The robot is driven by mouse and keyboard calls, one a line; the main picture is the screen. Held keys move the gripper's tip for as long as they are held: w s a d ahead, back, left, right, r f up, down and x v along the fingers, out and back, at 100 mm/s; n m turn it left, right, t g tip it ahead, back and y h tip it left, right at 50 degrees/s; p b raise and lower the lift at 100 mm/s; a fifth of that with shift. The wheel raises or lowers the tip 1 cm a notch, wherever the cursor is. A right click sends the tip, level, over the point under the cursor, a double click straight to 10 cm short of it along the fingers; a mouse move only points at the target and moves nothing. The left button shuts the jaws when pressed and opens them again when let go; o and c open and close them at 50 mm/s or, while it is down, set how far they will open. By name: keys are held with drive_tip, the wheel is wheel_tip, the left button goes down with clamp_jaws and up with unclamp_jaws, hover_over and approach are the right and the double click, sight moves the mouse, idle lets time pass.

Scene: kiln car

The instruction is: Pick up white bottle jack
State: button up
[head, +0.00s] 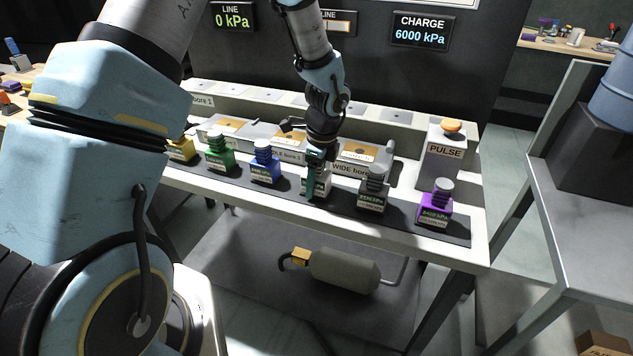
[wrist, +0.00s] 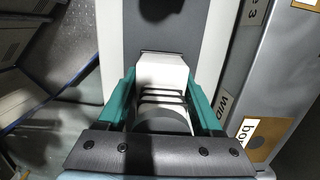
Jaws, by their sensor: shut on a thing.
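The white bottle jack (head: 318,184) stands in the row of jacks on the dark strip along the front of the bench, between the blue jack and the grey one. My gripper (head: 315,168) comes down on it from above, with its teal fingers on either side of the jack. In the wrist view the white jack (wrist: 163,72) sits between the two teal fingers of my gripper (wrist: 161,92), which are shut on it. Its dark ribbed neck and round top are nearest the camera. Whether its base still touches the strip cannot be told.
Yellow (head: 182,149), green (head: 219,155) and blue (head: 264,167) jacks stand to the left. Grey (head: 373,192) and purple (head: 436,207) jacks stand to the right. Behind are labelled bore blocks (head: 358,153) and a PULSE box (head: 443,150) with an orange button.

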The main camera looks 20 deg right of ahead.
clamp_jaws()
idle(0.6)
wheel_tip(320, 180, up, 10)
drive_tip(key=shift+r+b, duration=0.1)
drive_tip(key=shift+b, duration=0.7)
